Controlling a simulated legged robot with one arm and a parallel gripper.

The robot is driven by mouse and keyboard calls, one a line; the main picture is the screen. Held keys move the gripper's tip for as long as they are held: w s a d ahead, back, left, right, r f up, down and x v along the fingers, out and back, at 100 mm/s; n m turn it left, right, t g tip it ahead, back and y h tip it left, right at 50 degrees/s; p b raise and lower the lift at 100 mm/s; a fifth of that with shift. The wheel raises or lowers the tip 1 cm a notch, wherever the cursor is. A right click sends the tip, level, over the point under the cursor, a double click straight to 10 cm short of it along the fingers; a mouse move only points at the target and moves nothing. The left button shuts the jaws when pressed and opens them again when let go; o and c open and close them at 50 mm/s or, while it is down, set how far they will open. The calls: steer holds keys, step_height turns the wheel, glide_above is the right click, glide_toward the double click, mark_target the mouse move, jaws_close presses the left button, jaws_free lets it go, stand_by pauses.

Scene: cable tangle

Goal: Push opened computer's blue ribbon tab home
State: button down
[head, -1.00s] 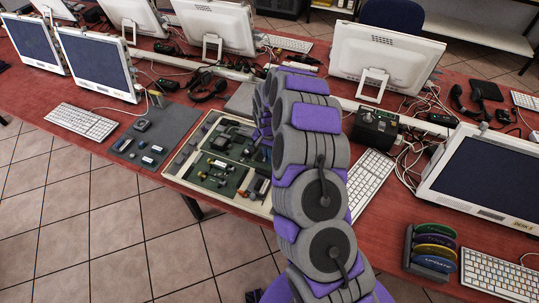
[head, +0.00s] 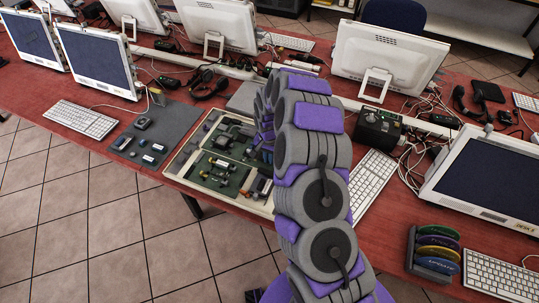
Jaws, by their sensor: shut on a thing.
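The opened computer (head: 170,170) is a shallow pale case lying flat on the red table, left of my arm. Green boards and several small parts show inside it. I cannot make out the blue ribbon tab; it is too small or hidden behind my arm. My grey and purple arm rises from the bottom and bends down over the right side of the case. My gripper is hidden behind the arm's own links, so its jaws and anything between them do not show.
A grey mat (head: 176,124) with small parts lies left of the case. A white keyboard (head: 370,180) and a black box (head: 378,128) stand right of my arm. Monitors, such as the white one (head: 385,55), line the back, with loose cables (head: 412,142) nearby. Tiled floor is in front.

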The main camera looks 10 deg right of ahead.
steer(key=shift+w+d, duration=0.1)
steer(key=shift+d, duration=0.05)
steer(key=shift+d+r+p, duration=0.1)
steer(key=shift+d+p, duration=0.05)
steer(key=shift+p, duration=0.2)
steer(key=shift+s+d+r+p, duration=0.1)
steer(key=shift+s+d+p, duration=0.15)
steer(key=shift+d+p, duration=0.3)
steer(key=shift+w, duration=0.2)
steer(key=c, duration=1.6)
jaws_free()
steer(key=shift+w+d, duration=0.1)
steer(key=shift+o, duration=0.6)
steer(key=shift+d, duration=0.35)
steer(key=shift+a+r, duration=0.35)
steer(key=shift+r, duration=0.1)
step_height(320, 180, up, 16)
steer(key=p, duration=0.3)
steer(key=shift+d, duration=0.3)
